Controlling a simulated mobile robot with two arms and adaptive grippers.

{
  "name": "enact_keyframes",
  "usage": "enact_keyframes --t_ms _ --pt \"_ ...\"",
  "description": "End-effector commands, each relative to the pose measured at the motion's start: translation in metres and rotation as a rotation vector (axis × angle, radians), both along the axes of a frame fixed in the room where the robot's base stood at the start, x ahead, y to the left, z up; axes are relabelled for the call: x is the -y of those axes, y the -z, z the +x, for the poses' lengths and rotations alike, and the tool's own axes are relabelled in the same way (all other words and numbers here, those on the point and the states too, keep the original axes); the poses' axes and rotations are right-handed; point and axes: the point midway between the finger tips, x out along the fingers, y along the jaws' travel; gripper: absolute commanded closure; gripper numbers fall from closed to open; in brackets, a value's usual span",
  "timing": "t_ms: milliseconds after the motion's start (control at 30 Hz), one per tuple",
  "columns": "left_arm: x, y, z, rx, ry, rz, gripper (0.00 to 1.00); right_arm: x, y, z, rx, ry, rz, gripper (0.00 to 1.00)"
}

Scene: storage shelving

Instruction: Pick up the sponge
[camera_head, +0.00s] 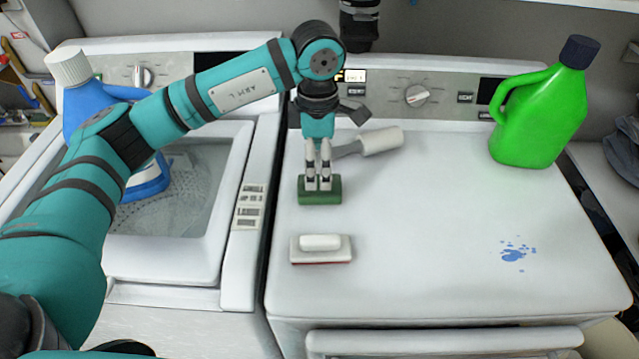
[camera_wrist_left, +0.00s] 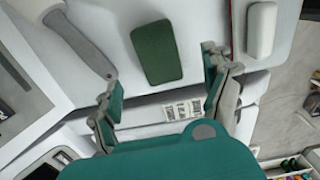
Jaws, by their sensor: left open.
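The sponge is a dark green block (camera_head: 320,197) lying on the white dryer top near its left side. In the left wrist view the sponge (camera_wrist_left: 157,52) shows just ahead of the fingers, roughly between their lines. My left gripper (camera_head: 318,184) points down over the sponge, its fingers overlapping the sponge's back part in the head view. In the left wrist view the fingers (camera_wrist_left: 160,72) are spread with nothing between them. I cannot tell the exact height of the fingertips above the sponge. My right gripper does not show.
A white-handled scraper (camera_head: 380,140) lies just behind the gripper. A white brush (camera_head: 320,244) lies in front of the sponge.

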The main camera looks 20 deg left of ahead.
Motion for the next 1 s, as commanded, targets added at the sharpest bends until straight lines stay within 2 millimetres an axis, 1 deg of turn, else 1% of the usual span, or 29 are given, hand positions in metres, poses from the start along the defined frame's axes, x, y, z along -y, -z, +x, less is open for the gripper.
enact_keyframes --t_ms 33,100,267,367,467,600,700,900,1000 --pt "0.0 0.006 -0.001 -0.003 -0.001 0.001 0.17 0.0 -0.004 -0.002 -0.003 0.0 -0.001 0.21" --pt "0.0 0.015 0.0 -0.002 -0.001 0.0 0.17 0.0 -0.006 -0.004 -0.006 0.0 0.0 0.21" --pt "-0.001 0.024 0.0 -0.001 -0.001 0.0 0.17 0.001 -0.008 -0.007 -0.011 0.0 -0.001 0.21" --pt "-0.002 0.033 -0.001 -0.003 -0.001 0.001 0.17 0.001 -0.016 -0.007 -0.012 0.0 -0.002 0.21" --pt "-0.005 0.049 -0.002 -0.006 -0.002 0.001 0.17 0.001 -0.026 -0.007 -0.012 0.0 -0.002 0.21" --pt "-0.004 0.068 -0.001 -0.002 0.0 -0.001 0.17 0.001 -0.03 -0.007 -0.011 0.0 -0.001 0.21" --pt "-0.005 0.074 0.0 0.0 0.001 0.001 0.17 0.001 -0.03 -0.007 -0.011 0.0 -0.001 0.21" --pt "-0.005 0.075 0.0 0.001 0.0 0.0 0.17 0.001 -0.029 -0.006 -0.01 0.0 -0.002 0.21" --pt "-0.005 0.075 0.0 0.001 0.0 0.0 0.3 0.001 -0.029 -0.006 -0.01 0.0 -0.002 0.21"
